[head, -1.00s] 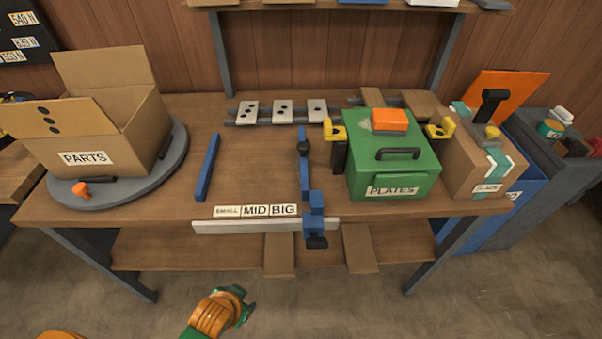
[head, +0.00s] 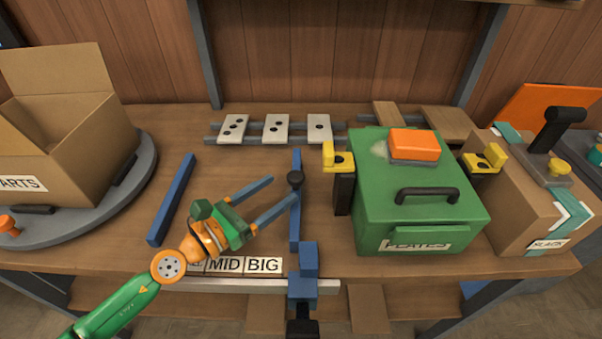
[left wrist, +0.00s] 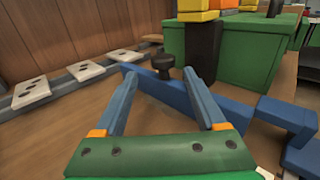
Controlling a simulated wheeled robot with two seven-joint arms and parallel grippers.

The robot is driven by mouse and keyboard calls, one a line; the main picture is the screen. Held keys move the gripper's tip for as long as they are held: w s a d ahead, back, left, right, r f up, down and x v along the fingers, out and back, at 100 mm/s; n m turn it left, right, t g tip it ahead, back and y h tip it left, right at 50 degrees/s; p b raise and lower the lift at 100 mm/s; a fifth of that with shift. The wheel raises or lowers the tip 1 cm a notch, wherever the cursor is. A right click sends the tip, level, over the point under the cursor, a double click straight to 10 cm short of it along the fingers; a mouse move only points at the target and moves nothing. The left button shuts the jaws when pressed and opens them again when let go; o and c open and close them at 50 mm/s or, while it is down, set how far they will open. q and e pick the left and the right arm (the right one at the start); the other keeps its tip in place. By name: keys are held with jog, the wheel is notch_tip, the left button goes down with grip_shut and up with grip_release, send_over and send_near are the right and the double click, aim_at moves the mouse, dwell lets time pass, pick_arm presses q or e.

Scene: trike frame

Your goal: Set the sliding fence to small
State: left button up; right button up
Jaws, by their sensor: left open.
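The sliding fence (head: 295,225) is a blue bar with a black knob (head: 295,178) on top and a blue slider block (head: 303,275) on the pale front rail (head: 225,286). The block stands just right of the BIG label (head: 264,265). The MID label (head: 226,265) is left of that; the SMALL label (head: 195,267) is mostly hidden by my left arm. My left gripper (head: 284,189) is open over the table, fingers pointing at the knob from the left. In the left wrist view, the knob (left wrist: 163,64) shows just beyond and between the fingertips, apparently not gripped.
A separate blue bar (head: 172,200) lies left of my gripper. The green PLATES box (head: 420,215) with yellow clamps stands close right of the fence. A cardboard PARTS box (head: 60,130) sits on a grey turntable at left. Dotted plates (head: 276,129) lie behind.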

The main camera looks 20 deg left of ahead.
aim_at(296, 175)
pick_arm(q)
jog(key=shift+w+d+r+p, duration=0.65)
jog(key=shift+w+d+p, duration=0.05)
jog(key=shift+w+d, duration=0.1)
jog(key=x, duration=0.2)
jog(key=shift+w+d+f, duration=0.1)
jog(key=shift+w+f, duration=0.15)
jog(key=shift+w, duration=0.1)
jog(key=shift+w+d+f, duration=0.15)
jog(key=shift+w+d, duration=0.1)
jog(key=shift+w, duration=0.2)
pick_arm(e)
jog(key=r, duration=0.1)
jog(key=s+r, duration=0.1)
jog(key=shift+r, duration=0.3)
pick_arm(q)
jog(key=shift+s, duration=0.1)
grip_shut()
pick_arm(e)
jog(key=shift+d, duration=0.1)
